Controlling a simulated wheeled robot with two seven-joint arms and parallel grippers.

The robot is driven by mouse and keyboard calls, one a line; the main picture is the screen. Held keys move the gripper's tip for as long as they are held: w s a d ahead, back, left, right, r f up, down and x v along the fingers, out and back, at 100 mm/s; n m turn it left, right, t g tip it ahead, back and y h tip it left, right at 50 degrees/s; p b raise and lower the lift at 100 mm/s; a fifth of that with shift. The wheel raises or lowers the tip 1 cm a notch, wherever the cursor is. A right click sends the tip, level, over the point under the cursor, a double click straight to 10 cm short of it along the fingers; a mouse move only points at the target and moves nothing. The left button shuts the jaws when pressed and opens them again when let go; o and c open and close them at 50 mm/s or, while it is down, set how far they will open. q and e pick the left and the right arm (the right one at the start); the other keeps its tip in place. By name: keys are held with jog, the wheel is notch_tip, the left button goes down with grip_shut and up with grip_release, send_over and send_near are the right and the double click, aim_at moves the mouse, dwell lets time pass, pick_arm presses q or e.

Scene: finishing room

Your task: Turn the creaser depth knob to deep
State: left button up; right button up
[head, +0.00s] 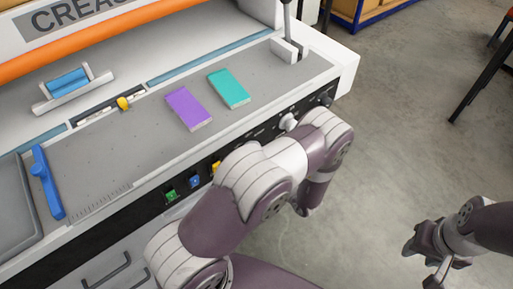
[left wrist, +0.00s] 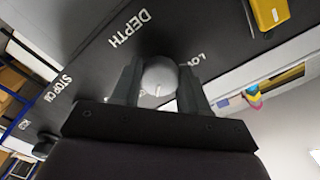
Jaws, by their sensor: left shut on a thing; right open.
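The depth knob (left wrist: 160,74) is a pale round knob with a white pointer line, below the word DEPTH on a dark panel in the left wrist view. My left gripper (left wrist: 158,82) is shut on it, one dark finger on each side. The pointer line is toward the lower part of the knob as pictured. In the head view my left arm covers part of the creaser's front panel (head: 258,133), and the left fingers are hidden. My right gripper (head: 420,263) is open and empty over the floor at lower right.
A black knob (head: 325,98) is at the panel's right end. Green (head: 171,195), blue (head: 194,181) and yellow (head: 215,167) controls are left of my arm. Purple (head: 188,109) and teal (head: 229,88) blocks lie on the creaser top.

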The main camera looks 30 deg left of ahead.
pick_arm(q)
jog(key=shift+m+p, duration=0.35)
jog(key=shift+m, duration=0.85)
jog(key=o, duration=1)
jog(key=shift+o, duration=0.2)
jog(key=shift+d, duration=0.1)
jog(key=b+v, duration=0.1)
jog(key=v, duration=1.1)
jog(key=shift+s+d, duration=0.2)
jog(key=shift+d, duration=0.05)
